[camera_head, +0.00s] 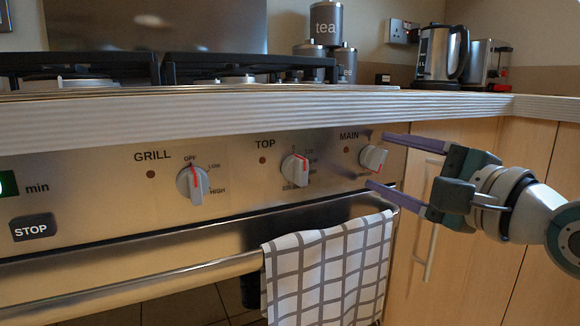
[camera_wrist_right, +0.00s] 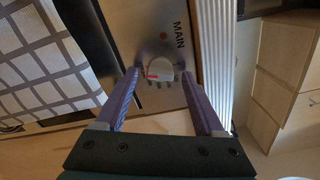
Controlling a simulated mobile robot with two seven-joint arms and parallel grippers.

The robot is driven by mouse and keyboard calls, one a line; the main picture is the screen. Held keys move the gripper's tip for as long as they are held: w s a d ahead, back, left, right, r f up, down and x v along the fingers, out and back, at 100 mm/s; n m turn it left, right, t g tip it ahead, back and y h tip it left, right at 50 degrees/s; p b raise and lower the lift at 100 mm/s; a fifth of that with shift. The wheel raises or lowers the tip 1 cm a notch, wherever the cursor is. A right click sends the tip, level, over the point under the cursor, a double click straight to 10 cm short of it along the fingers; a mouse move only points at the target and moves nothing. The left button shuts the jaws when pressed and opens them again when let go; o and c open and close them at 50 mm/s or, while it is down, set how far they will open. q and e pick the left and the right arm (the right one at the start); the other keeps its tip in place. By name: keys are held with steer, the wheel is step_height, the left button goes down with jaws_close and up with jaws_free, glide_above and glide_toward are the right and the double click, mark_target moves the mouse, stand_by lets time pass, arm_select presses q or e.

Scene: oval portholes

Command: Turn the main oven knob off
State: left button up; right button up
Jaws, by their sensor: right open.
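The main oven knob (camera_head: 373,158) is a round light-grey knob with a red line, under the label MAIN at the right end of the steel panel. Its red line is tilted, but I cannot read the setting it points at. My right gripper (camera_head: 377,160) is open, one finger above the knob and one below. In the right wrist view, the knob (camera_wrist_right: 159,71) lies between the two purple fingertips (camera_wrist_right: 159,74), with a narrow gap showing. I cannot tell how far the fingertips reach along its sides. My left gripper is out of view.
The grill knob (camera_head: 193,182) and top knob (camera_head: 296,169) sit left on the same panel (camera_head: 110,195). A ridged worktop edge (camera_head: 250,112) overhangs it. A checked towel (camera_head: 330,265) hangs on the oven handle (camera_head: 150,285) below. Wooden cupboards (camera_head: 480,265) stand right.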

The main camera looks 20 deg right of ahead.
steer(key=shift+w, duration=0.3)
steer(key=shift+c, duration=0.4)
jaws_close()
